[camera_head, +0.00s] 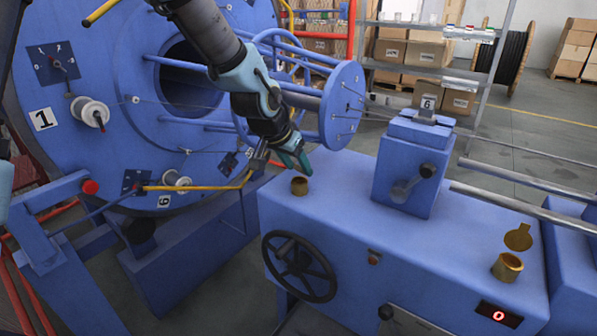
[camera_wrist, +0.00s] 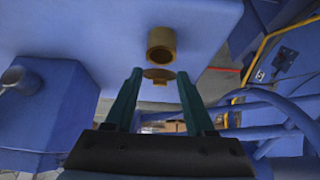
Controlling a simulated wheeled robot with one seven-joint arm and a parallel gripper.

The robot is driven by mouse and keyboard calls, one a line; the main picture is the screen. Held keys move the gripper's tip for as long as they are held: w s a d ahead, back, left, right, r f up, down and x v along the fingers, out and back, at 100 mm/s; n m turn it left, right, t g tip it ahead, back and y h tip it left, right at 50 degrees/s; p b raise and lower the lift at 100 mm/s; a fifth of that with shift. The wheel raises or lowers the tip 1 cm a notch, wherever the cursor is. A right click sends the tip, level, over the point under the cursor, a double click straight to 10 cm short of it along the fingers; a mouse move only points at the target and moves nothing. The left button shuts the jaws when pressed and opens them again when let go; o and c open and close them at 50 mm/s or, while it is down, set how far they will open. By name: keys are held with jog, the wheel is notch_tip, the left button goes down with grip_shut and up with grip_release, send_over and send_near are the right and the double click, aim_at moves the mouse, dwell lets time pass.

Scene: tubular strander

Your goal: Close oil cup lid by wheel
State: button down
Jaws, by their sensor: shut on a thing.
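The brass oil cup (camera_head: 299,187) near the handwheel (camera_head: 298,268) stands on the blue machine top. In the wrist view the same cup (camera_wrist: 161,45) is round and open-topped. Its brass lid (camera_wrist: 159,74) is swung open beside the rim, with a small tab. My gripper (camera_head: 302,166) is just above and behind the cup, pointing down at it. In the wrist view its two dark green fingers stand on either side of the lid, shut on it. In the head view this lid is hidden by my gripper.
A second brass cup (camera_head: 507,268) with a raised lid (camera_head: 518,238) stands at the right end. A blue block with a crank (camera_head: 410,165) rises mid-top. The strander's blue disc (camera_head: 341,107) and rods are close to my arm. The top between the cups is mostly clear.

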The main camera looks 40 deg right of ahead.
jog(key=h+b, duration=0.1)
jog(key=b, duration=0.1)
jog(key=a+f+h+b, duration=0.1)
jog(key=b, duration=0.1)
jog(key=f+t+h+b, duration=0.1)
jog(key=h+b, duration=0.1)
jog(key=shift+s+a+f+b, duration=0.15)
jog(key=shift+a+b, duration=0.1)
jog(key=shift+b, duration=0.1)
jog(key=shift+a+h+b, duration=0.1)
jog(key=shift+h+b, duration=0.5)
jog(key=shift+b, duration=0.25)
jog(key=shift+s+t, duration=0.1)
jog(key=shift+t, duration=0.2)
jog(key=shift+c, duration=1.2)
grip_release()
jog(key=v, duration=1)
jog(key=shift+a, duration=0.45)
